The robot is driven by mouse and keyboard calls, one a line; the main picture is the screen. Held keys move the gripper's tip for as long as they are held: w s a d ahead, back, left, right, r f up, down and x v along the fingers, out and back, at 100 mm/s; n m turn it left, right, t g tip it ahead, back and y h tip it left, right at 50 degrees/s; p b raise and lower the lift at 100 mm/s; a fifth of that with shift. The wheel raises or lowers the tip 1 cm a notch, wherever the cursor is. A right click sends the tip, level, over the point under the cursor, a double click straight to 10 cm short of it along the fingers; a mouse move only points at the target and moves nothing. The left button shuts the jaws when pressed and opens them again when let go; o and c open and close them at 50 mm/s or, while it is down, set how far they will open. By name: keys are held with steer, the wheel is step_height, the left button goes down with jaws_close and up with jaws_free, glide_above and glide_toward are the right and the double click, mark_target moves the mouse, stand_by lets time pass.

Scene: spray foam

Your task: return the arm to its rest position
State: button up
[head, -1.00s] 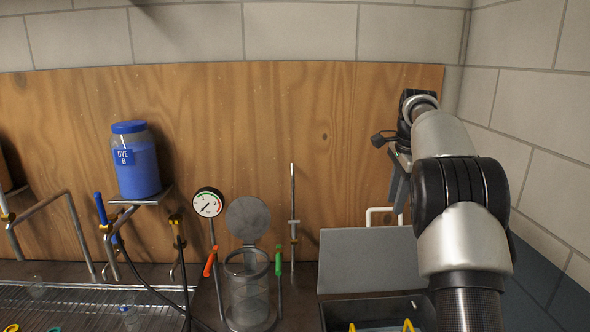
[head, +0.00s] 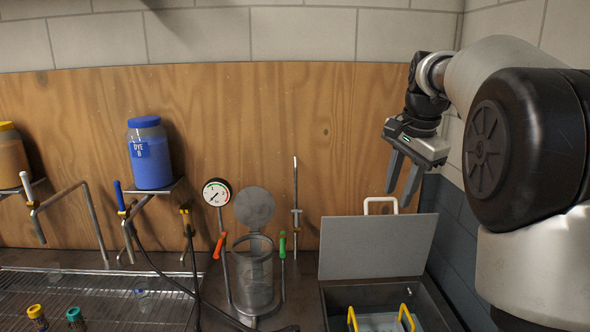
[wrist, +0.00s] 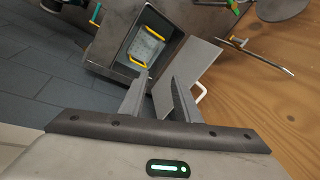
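My gripper (head: 403,184) hangs at the right in the head view, fingers pointing down. It is in the air in front of the wooden board, above the raised grey lid (head: 376,246) of the open box. Its two fingers are apart with nothing between them. In the wrist view my gripper (wrist: 156,92) also shows spread, empty fingers. My arm reaches in from the right side of the head view, bent at a large black joint.
The open box (head: 440,310) holds a tray with yellow handles (head: 407,316). A wire rack (head: 90,290) lies at the lower left. The wall is close on the right.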

steer(key=s+a+n+t, duration=0.1)
steer(key=s+a+n, duration=0.2)
steer(key=s, duration=0.6)
steer(key=s+a+n, duration=0.3)
steer(key=s+n, duration=0.1)
steer(key=s, duration=0.5)
steer(key=s+a+f+n, duration=0.1)
steer(key=s+f+n, duration=0.1)
steer(key=s+f, duration=0.2)
steer(key=s+a+f+n+t, duration=0.1)
steer(key=s+f+n, duration=0.2)
steer(key=s, duration=0.5)
steer(key=shift+a+f, duration=0.3)
steer(key=shift+f, duration=0.55)
steer(key=shift+d, duration=0.1)
